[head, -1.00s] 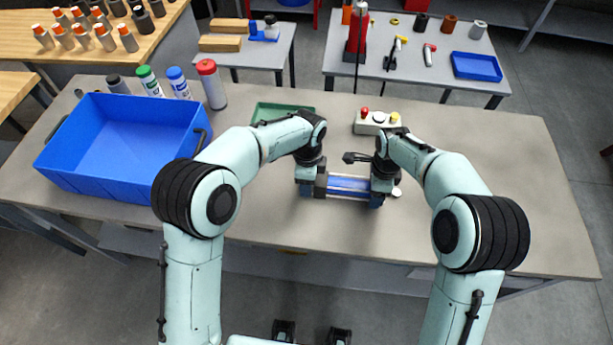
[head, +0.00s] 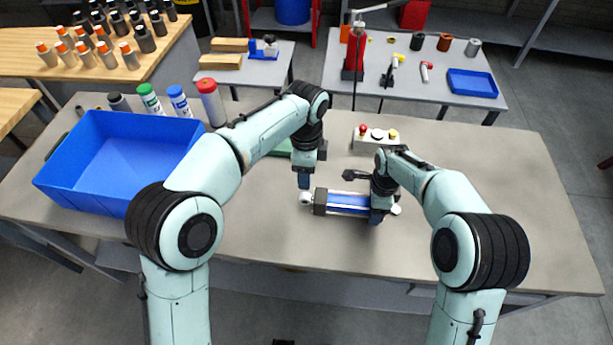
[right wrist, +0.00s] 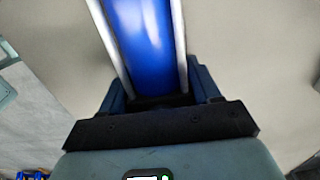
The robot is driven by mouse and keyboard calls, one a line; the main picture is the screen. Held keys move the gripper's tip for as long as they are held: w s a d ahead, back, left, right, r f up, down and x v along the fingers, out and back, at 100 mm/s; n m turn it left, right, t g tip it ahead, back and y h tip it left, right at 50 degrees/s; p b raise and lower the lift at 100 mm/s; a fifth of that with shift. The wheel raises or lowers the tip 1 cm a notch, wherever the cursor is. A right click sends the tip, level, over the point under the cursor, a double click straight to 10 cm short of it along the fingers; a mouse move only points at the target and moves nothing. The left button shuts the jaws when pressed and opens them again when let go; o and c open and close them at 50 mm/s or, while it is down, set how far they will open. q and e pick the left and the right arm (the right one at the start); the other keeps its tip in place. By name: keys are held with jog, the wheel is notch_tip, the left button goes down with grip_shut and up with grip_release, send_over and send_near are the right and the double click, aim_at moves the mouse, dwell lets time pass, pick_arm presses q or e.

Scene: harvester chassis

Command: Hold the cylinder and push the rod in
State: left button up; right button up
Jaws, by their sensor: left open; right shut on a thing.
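A blue cylinder (head: 348,203) with dark end blocks and silver side bars lies on the grey workbench. A round light-coloured rod end (head: 306,198) shows at its left end. My right gripper (head: 378,217) is shut on the cylinder near its right end. In the right wrist view the cylinder (right wrist: 140,38) runs up between the blue fingers of my right gripper (right wrist: 160,95). My left gripper (head: 304,182) is open and empty, just behind the rod end, pointing down. Whether it touches the rod end I cannot tell.
A large blue bin (head: 110,165) stands at the left of the bench (head: 480,220), with several capped bottles (head: 178,99) behind it. A control box (head: 376,137) with coloured buttons stands behind the cylinder. A green tray (head: 284,147) is partly hidden by my left arm. The bench's right side is clear.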

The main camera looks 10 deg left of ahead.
jog(key=o, duration=1.6)
jog(key=shift+d, duration=0.1)
jog(key=shift+r, duration=0.1)
